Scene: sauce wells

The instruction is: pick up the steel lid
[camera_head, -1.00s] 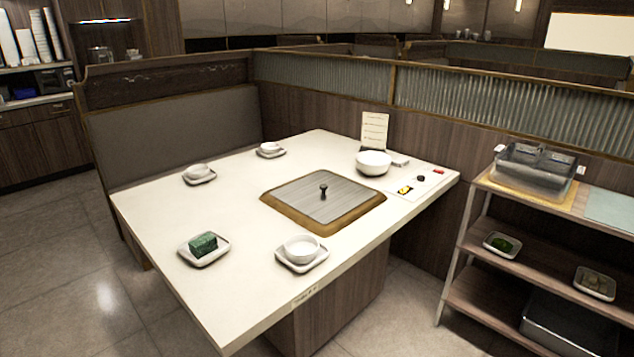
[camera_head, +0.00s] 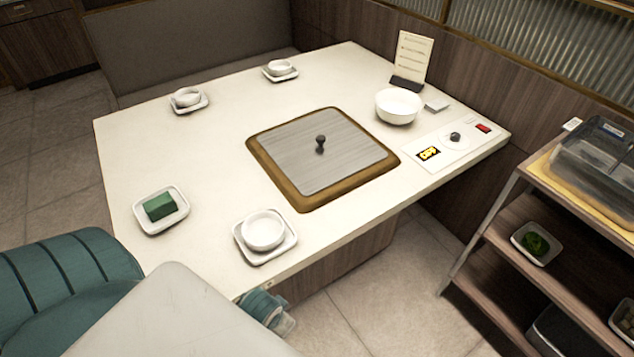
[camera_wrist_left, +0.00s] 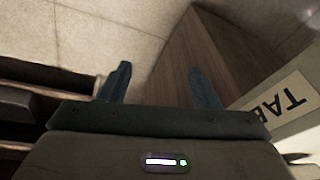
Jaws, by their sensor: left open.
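The steel lid (camera_head: 318,158) is a square grey plate with a small dark knob (camera_head: 320,143) at its middle. It lies flat in a wooden frame (camera_head: 305,200) set in the white table (camera_head: 210,135). In the left wrist view my left gripper (camera_wrist_left: 160,85) is open and empty, beside the table's edge, with the floor and wooden table base beyond. My right gripper is in neither view.
A bowl on a saucer (camera_head: 265,233) stands near the front edge, and a green block on a dish (camera_head: 160,207) at left. A white bowl (camera_head: 398,106), menu stand (camera_head: 411,62) and control panel (camera_head: 445,148) are right of the lid. A shelf cart (camera_head: 545,215) stands at right.

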